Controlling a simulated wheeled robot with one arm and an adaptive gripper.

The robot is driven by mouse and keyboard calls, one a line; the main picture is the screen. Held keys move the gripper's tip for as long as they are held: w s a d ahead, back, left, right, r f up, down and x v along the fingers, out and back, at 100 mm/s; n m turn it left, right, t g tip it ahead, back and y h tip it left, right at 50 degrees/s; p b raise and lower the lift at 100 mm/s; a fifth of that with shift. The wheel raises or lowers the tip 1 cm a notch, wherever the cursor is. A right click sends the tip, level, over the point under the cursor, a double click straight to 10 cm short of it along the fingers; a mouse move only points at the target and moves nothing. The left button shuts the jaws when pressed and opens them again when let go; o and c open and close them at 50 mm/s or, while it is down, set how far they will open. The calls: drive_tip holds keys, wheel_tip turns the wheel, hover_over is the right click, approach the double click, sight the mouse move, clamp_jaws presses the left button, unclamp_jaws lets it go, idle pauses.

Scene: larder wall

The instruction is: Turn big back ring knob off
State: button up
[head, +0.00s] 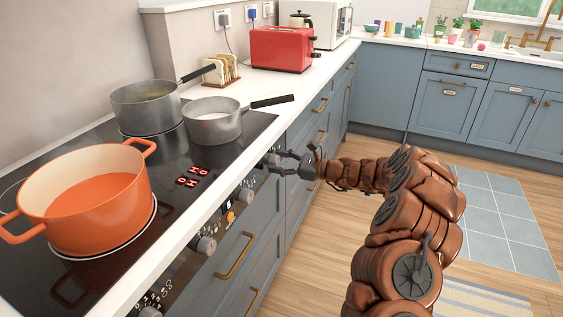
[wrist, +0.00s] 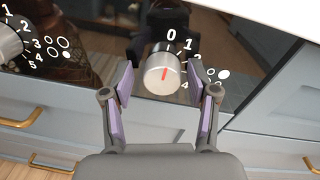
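In the wrist view a silver knob (wrist: 164,74) with a red line on its face sits on the black control panel. A 0 is printed above it, with 1 and 4 at its right. The red line stands nearly upright in the picture; I cannot tell which end is the pointer. A ring symbol with one filled dot is right of the knob. My gripper (wrist: 158,82) is open, with one purple-padded finger on each side of the knob; contact is unclear. In the head view my gripper (head: 272,160) is at the right end of the hob's front panel.
Another knob (wrist: 8,42) is to the left. On the hob (head: 190,150) stand an orange pot (head: 92,205), a grey pot (head: 148,108) and a saucepan (head: 212,125). The white worktop edge (wrist: 265,14) overhangs the panel.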

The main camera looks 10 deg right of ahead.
drive_tip(key=shift+d, duration=0.15)
drive_tip(key=shift+s+d, duration=0.1)
drive_tip(key=shift+d, duration=0.1)
drive_tip(key=v, duration=1.1)
drive_tip(key=shift+s+d, duration=0.15)
drive_tip(key=shift+s, duration=0.05)
